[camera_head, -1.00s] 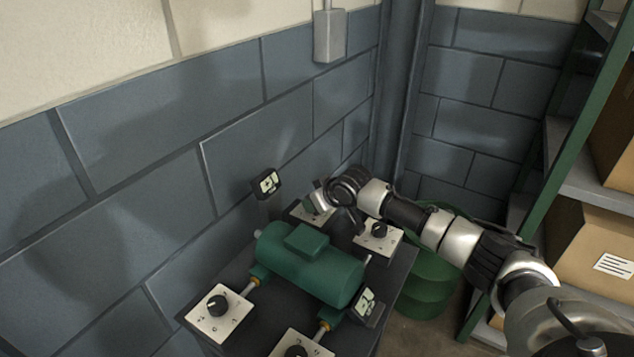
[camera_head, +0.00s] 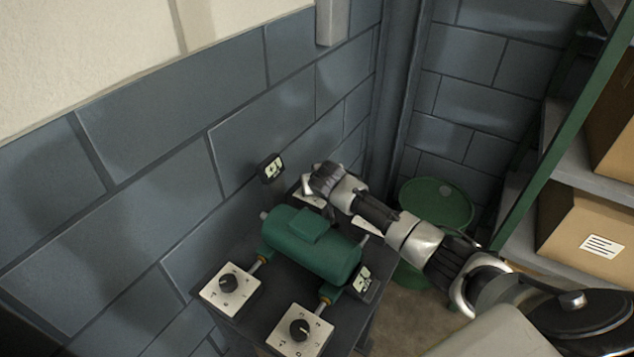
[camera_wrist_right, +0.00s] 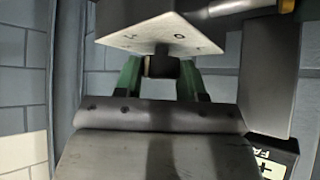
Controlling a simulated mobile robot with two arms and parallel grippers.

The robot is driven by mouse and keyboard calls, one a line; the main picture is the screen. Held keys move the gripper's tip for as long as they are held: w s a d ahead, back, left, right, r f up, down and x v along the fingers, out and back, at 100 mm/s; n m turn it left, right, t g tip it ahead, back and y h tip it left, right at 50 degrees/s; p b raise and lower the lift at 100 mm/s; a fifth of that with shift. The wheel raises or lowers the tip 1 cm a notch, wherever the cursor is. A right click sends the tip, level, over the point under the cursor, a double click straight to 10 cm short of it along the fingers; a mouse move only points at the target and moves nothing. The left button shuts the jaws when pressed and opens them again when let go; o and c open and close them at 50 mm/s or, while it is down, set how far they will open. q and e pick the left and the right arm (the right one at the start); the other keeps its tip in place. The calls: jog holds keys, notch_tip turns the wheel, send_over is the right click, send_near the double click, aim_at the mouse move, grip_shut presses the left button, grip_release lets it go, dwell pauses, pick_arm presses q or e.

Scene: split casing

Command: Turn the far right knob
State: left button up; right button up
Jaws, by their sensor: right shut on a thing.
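My right gripper (camera_head: 307,188) reaches over the back of the dark stand to the knob plate (camera_head: 312,198) behind the green motor. In the right wrist view its two green fingers (camera_wrist_right: 161,80) are shut on a dark knob (camera_wrist_right: 162,66) under the white marked plate (camera_wrist_right: 165,36). In the head view my gripper hides that knob. Another white plate (camera_head: 366,227) to its right is mostly covered by my right arm. Two nearer knobs, front left (camera_head: 229,283) and front right (camera_head: 299,328), show clearly. My left gripper is not in view.
The green motor (camera_head: 310,246) sits between the knob plates, with small labelled displays behind (camera_head: 271,168) and at its right (camera_head: 363,282). A block wall (camera_head: 150,130) stands close behind. A green drum (camera_head: 437,203) and a shelf with boxes (camera_head: 590,235) are at the right.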

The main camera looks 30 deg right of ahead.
jog(key=o, duration=0.9)
jog(key=shift+o, duration=0.2)
jog(key=r, duration=0.2)
jog(key=r+b, duration=0.1)
jog(key=r, duration=0.1)
jog(key=shift+s+d+r, duration=0.1)
jog(key=shift+s+d, duration=0.05)
jog(key=shift+s, duration=0.05)
jog(key=s+d+r+b, duration=0.1)
jog(key=s+d+r, duration=0.5)
jog(key=s, duration=0.3)
jog(key=shift+s+r, duration=0.2)
jog(key=shift+r, duration=0.2)
jog(key=shift+f, duration=0.1)
